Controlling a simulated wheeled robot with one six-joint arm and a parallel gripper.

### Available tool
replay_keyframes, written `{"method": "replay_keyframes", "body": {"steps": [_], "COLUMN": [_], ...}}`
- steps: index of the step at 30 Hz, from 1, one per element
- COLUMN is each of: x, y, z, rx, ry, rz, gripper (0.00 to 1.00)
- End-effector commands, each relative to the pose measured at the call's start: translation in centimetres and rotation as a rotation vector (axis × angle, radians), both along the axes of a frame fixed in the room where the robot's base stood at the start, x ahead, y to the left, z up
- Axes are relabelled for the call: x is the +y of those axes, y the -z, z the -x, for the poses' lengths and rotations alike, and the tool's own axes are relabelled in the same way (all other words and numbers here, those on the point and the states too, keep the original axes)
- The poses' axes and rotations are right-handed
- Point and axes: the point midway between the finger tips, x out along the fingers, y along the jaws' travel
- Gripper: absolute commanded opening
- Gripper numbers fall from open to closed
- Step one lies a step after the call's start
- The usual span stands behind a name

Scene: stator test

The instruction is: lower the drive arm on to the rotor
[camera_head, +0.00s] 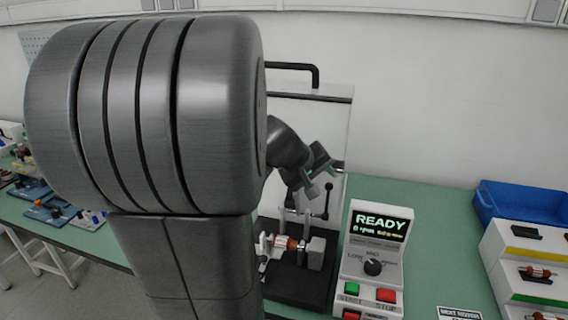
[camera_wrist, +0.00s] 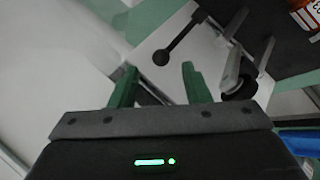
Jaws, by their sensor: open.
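The rotor (camera_head: 283,243), with copper-coloured windings and a shaft, sits level in the test stand (camera_head: 298,288) in the head view. Part of it shows at the top right corner of the wrist view (camera_wrist: 306,16). The drive arm's black handle with a ball knob (camera_head: 326,215) stands above and right of the rotor. In the wrist view the knob (camera_wrist: 160,57) appears between and just beyond my fingertips. My gripper (camera_wrist: 158,69) is open, with green fingers apart and nothing between them. In the head view my gripper (camera_head: 316,183) is just above the handle. Contact cannot be told.
A control box (camera_head: 371,260) with a READY screen, a dial and buttons stands right of the stand. A blue bin (camera_head: 515,200) and a white rack (camera_head: 525,262) with rotors are further right. A clear guard panel (camera_head: 335,125) stands behind. My arm hides much of the left.

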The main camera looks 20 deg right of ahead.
Motion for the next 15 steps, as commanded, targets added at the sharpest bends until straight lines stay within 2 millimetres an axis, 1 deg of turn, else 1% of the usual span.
{"method": "replay_keyframes", "body": {"steps": [1, 6, 15], "x": [-0.5, -1.7, -2.1], "y": [0.8, 2.2, 2.7], "z": [-0.2, -0.9, -1.2], "rx": [0.003, 0.003, 0.001], "ry": [0.002, 0.002, -0.001], "rz": [-0.001, -0.001, 0.0], "gripper": [0.43, 0.43, 0.43]}}
